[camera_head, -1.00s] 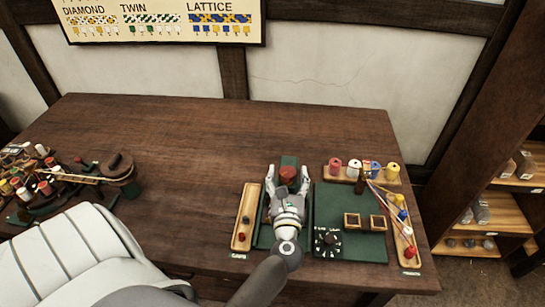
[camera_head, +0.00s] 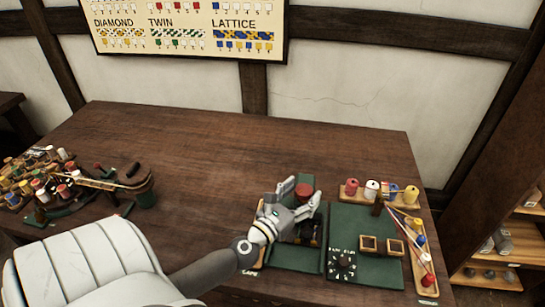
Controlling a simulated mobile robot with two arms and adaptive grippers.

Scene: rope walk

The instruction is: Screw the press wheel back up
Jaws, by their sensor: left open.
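The press has a red round wheel (camera_head: 304,190) on top, at the right half of the bench, with a green body behind and dark parts below. My left gripper (camera_head: 301,197) is open, with its fingers pointing up and right around the near side of the wheel. One finger lies left of the wheel and the other to its right. I cannot tell whether they touch it. The hand hides much of the press. My right gripper is not in view.
More spools (camera_head: 45,180) crowd the far left. The bench (camera_head: 195,150) middle is clear.

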